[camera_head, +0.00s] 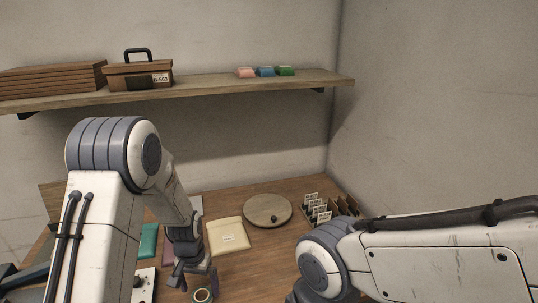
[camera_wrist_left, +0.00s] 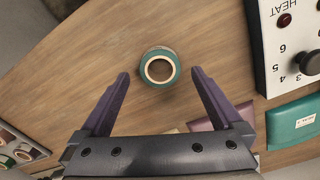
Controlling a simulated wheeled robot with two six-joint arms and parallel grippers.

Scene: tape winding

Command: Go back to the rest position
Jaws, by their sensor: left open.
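My left gripper (camera_head: 194,282) is open and empty, pointing down over the front of the table (camera_head: 255,270). A teal tape roll (camera_wrist_left: 159,67) with a cream inner ring lies on the wood, just past the gap between the open fingertips (camera_wrist_left: 161,73) in the left wrist view. The roll also shows at the bottom edge of the head view (camera_head: 202,296). Neither finger appears to grip it. My right arm comes in from the lower right, and its gripper is out of the picture.
A round wooden disc (camera_head: 267,210) with a dark knob, a cream envelope (camera_head: 228,236) and a rack of cards (camera_head: 318,208) stand farther back. A white heat control box (camera_wrist_left: 292,45) and teal packet (camera_wrist_left: 293,121) are close to the left gripper. A shelf (camera_head: 215,88) crosses the back wall.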

